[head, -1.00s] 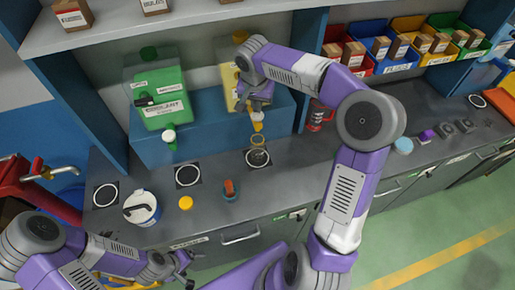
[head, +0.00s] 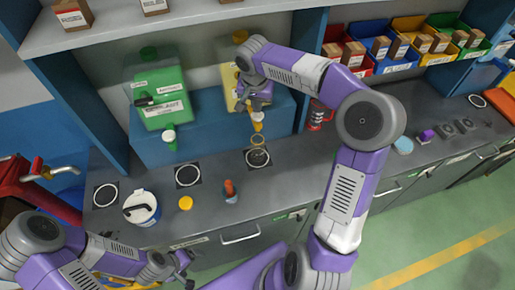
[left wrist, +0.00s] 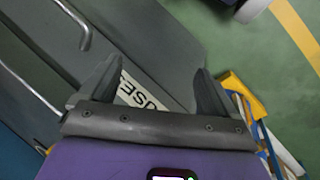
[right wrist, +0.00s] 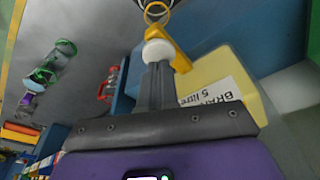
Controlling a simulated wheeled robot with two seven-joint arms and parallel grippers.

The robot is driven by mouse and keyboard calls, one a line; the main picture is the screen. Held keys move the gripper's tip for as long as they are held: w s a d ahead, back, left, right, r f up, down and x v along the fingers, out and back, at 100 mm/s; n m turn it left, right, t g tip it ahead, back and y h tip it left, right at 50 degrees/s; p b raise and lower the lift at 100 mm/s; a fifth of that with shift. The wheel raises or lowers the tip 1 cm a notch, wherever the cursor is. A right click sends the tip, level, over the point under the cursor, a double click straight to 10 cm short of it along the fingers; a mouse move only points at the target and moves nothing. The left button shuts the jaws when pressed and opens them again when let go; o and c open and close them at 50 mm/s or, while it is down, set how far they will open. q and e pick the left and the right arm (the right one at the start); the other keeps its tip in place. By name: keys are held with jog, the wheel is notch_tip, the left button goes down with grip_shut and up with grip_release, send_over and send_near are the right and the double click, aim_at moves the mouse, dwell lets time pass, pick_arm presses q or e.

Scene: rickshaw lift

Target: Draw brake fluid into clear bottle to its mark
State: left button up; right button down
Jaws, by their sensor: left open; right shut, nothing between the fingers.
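A pale yellow brake fluid container (right wrist: 220,85) stands on the blue riser, mostly hidden behind my right gripper in the head view. Its tap has a yellow spout (head: 257,121) and a white knob (right wrist: 157,52). The clear bottle (head: 258,157) stands below the spout on a ringed bench mark; its round mouth (right wrist: 157,12) shows in the right wrist view. Its liquid level is too small to tell. My right gripper (head: 256,107) is shut and empty, with its fingertips at the knob; contact is unclear. My left gripper (head: 183,268) is open and empty, low before the bench.
A green coolant jug (head: 165,103) stands on the riser (head: 208,135). A white tub (head: 142,208), a yellow cap (head: 186,203) and a small orange-red item (head: 230,189) sit on the front bench. A red bottle (head: 317,118) stands right of the riser. Drawer handles jut from the bench front.

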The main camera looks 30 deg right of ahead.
jog(key=shift+f, duration=0.15)
jog(key=shift+f+b, duration=1.15)
jog(key=shift+f, duration=0.1)
dwell(6.6)
